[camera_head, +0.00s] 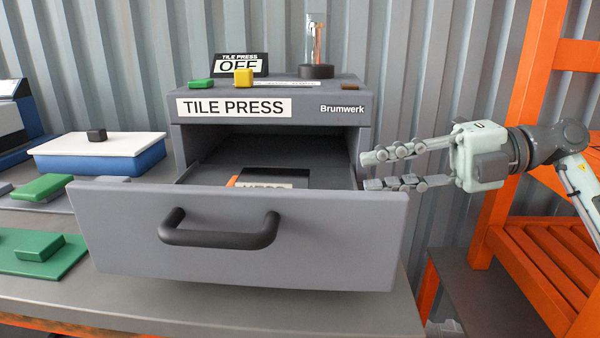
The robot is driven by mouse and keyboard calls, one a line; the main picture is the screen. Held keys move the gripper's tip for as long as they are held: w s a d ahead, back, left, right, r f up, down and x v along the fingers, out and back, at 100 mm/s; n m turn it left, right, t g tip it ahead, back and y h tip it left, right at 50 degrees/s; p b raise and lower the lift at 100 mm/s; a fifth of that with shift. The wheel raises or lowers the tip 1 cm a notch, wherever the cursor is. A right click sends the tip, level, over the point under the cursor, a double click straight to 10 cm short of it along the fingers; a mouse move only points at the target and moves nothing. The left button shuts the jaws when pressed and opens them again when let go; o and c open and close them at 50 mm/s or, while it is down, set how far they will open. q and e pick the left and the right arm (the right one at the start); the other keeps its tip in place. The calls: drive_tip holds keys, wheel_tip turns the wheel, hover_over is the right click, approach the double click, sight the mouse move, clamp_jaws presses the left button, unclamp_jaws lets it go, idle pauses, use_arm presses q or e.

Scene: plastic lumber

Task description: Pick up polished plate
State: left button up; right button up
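No plate in view can be told for certain as the polished one. The grey tile press (395,80) has its drawer (330,240) pulled out. Inside the drawer lies a dark insert with an orange patch and a partly hidden label (262,185); the drawer front hides the rest. Green plates with raised green blocks lie at the left, one farther back (42,187) and one nearer (65,257). My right gripper (368,171) comes from the right, its fingers apart and empty, by the right end of the drawer front. My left gripper is not in view.
A blue box with a white, black-knobbed lid (95,145) stands left of the press. An "OFF" sign (240,64), a green button (200,84), a yellow button (243,78) and a glass tube (316,40) are on the press. An orange rack (510,150) stands right.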

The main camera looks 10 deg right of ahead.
drive_tip(key=p, duration=0.2)
approach(273, 182)
drive_tip(key=shift+w+a+f, duration=0.8)
drive_tip(key=shift+a+f, duration=0.1)
drive_tip(key=shift+a, duration=0.2)
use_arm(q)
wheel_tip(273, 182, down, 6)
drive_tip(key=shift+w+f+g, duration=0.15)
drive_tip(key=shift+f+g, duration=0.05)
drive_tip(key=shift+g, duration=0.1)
use_arm(e)
drive_tip(key=shift+x, duration=0.9)
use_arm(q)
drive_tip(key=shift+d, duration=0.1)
use_arm(e)
drive_tip(key=shift+f, duration=0.1)
clamp_jaws()
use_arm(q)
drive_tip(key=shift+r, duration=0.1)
use_arm(e)
wheel_tip(273, 182, up, 3)
drive_tip(key=p, duration=0.3)
drive_tip(key=shift+d+f, duration=0.1)
drive_tip(key=shift+f, duration=0.05)
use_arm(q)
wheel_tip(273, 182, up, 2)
use_arm(e)
drive_tip(key=shift+f, duration=0.1)
